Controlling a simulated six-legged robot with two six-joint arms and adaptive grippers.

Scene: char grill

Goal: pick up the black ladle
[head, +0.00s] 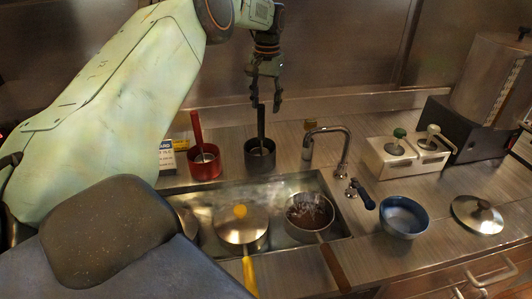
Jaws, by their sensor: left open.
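The black ladle (261,122) stands upright in a dark grey pot (249,160) on the counter behind the sink. Its handle rises above the pot's rim; its lower part is hidden inside the pot. My left gripper (266,100) points down over this pot, with its fingers apart at the height of the handle's top. One finger is close to the handle top; I cannot tell whether they touch. My right gripper does not show.
A red pot (205,164) with a red-handled utensil stands left of the dark pot. A faucet (328,135) rises to the right. The sink (275,188) in front holds a lidded pan (242,226) and another pan (309,216). A blue bowl (403,216) sits at right.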

